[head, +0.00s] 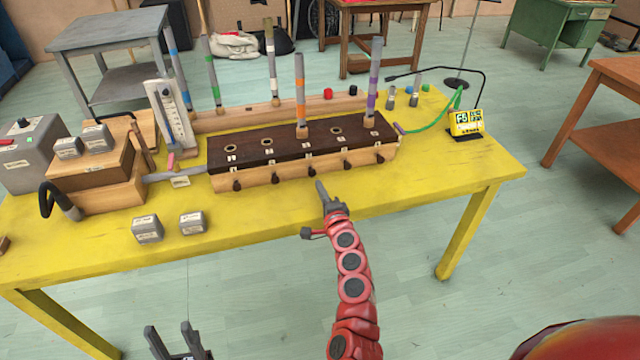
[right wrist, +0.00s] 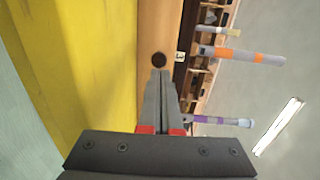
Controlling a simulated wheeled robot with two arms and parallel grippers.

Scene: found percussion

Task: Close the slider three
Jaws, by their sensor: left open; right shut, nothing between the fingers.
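The wooden wind chest (head: 300,165) has a dark top and a row of several dark slider knobs along its front. The middle knob, slider three (head: 309,171), sticks out from the front face. In the right wrist view the knob (right wrist: 159,59) is a dark round end beside a small label (right wrist: 180,56) that looks like a 3. My right gripper (head: 320,185) is shut and empty in front of the chest. In the right wrist view its fingertips (right wrist: 160,74) point at the knob, very close; contact is unclear. My left gripper (head: 178,335) is open and empty, low in front of the table.
An orange-banded pipe (head: 300,90) and a purple-banded pipe (head: 374,80) stand upright on the chest. Two grey weights (head: 147,229) (head: 192,222) lie on the yellow table (head: 260,222) at the front left. A yellow tuner (head: 466,122) stands at the right. The front right tabletop is clear.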

